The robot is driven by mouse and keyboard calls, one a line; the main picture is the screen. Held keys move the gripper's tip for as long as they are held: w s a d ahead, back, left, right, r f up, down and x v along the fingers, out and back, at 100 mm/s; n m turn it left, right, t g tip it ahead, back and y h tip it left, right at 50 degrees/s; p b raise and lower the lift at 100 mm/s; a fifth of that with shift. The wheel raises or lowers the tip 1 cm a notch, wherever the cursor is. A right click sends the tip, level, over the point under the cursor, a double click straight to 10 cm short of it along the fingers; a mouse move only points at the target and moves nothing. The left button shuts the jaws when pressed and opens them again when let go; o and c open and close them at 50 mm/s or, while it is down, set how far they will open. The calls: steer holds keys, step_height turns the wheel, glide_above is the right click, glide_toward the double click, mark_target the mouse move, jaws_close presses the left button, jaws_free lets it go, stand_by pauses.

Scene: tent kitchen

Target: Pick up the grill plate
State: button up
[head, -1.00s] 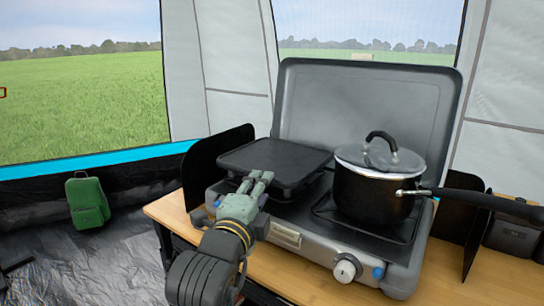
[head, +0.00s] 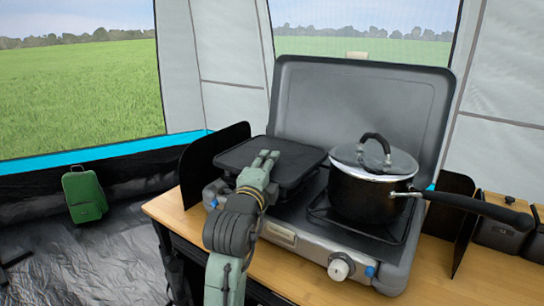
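The grill plate (head: 300,165) is a dark, flat, nearly square slab. It lies over the left burner of the grey camping stove (head: 275,228). The two fingertips look close together with a small gap. I cannot tell whether they touch the plate or whether one is under its rim.
A black lidded pot (head: 368,190) stands on the right burner, its handle pointing right. The raised stove lid (head: 350,110) is behind. Black wind panels (head: 205,165) flank the stove. The wooden table (head: 175,210) is bare at the left front.

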steer(key=shift+c, duration=0.3)
jaws_close()
stand_by(0.5)
steer(key=shift+r, duration=0.1)
